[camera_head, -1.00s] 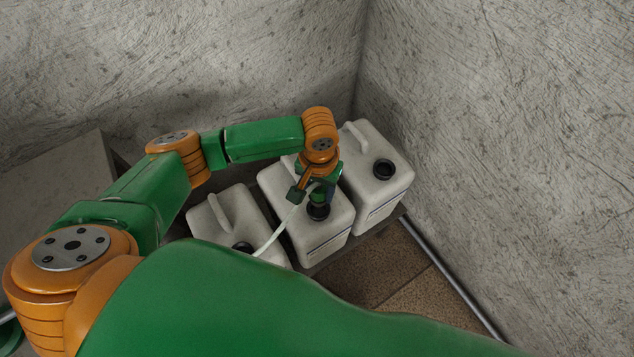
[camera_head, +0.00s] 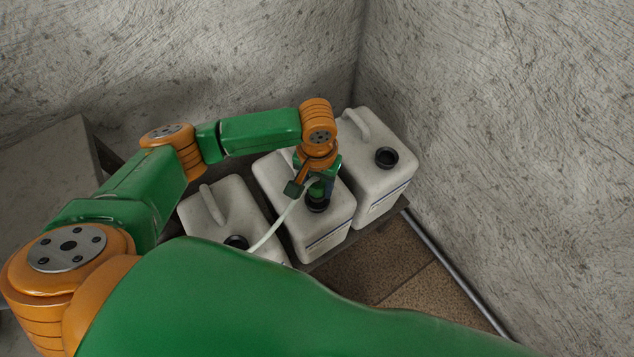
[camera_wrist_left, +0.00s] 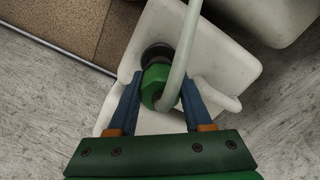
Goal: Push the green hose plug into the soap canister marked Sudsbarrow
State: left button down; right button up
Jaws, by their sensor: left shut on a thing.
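My left gripper (camera_head: 319,193) is shut on the green hose plug (camera_wrist_left: 158,84), its blue fingers on either side of it. A pale hose runs from the plug. The plug is at the black neck (camera_head: 318,205) of the middle white canister (camera_head: 338,215); in the left wrist view the neck (camera_wrist_left: 157,54) shows just behind the plug. I cannot tell how deep the plug sits. Two similar canisters flank it, one left (camera_head: 215,215) and one right (camera_head: 375,185), each with a black neck. Their markings are too small to read. My right gripper is not in view.
The canisters stand in a row on a low dark stand in a corner between rough grey walls (camera_head: 520,120). A pipe (camera_head: 455,270) runs along the foot of the right wall. A grey block (camera_head: 45,175) is at the left. Brown floor is open in front.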

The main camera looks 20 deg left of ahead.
pick_arm(q)
jog(key=shift+f, duration=0.1)
jog(key=shift+f, duration=0.25)
jog(key=shift+f, duration=0.15)
jog(key=shift+f+b, duration=0.4)
jog(key=shift+f, duration=0.65)
jog(key=shift+c, duration=1.2)
grip_release()
jog(key=shift+r, duration=0.1)
notch_tip(320, 180, up, 7)
jog(key=shift+p, duration=0.55)
